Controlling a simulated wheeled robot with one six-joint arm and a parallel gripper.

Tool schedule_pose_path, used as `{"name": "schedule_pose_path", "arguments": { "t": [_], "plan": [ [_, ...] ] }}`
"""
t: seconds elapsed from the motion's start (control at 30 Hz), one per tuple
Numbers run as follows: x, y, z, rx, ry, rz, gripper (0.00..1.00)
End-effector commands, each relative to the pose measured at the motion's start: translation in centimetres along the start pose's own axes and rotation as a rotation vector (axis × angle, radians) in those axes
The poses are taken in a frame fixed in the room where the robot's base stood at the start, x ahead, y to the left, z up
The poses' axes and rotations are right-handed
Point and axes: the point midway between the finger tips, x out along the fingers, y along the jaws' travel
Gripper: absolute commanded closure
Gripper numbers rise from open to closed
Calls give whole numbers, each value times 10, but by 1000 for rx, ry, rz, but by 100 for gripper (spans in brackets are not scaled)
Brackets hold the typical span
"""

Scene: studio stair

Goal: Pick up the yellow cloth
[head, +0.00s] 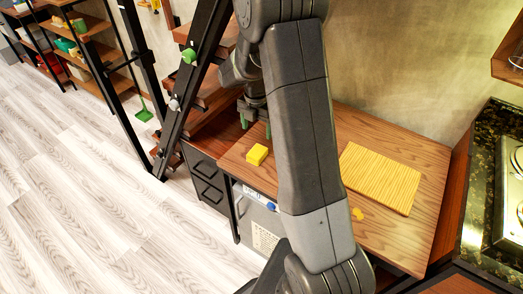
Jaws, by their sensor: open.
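A small yellow block-like piece (257,154), which could be the folded yellow cloth, lies near the left edge of the wooden tabletop (395,150). A smaller, flat, irregular yellow piece (358,214) lies near the front, to the right of my arm; I cannot tell which of the two is the cloth. My gripper (256,126) is open, pointing down, behind and above the yellow block and apart from it. My arm hides part of the gripper and the middle of the tabletop.
A striped yellow-brown board (381,178) lies on the right of the tabletop. A dark stair frame (195,85) rises close to the left of my gripper. A dark counter with a hob (510,190) stands at far right. The floor at left is clear.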

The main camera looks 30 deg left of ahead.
Motion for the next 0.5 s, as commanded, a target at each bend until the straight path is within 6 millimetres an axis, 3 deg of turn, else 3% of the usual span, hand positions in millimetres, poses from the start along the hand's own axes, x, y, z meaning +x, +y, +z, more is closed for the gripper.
{"name": "schedule_pose_path", "arguments": {
  "t": [0.2, 0.5],
  "plan": [
    [44, -2, 0, 3, 3, -4, 27],
    [67, -1, 0, 4, 1, -1, 27]
  ]
}}
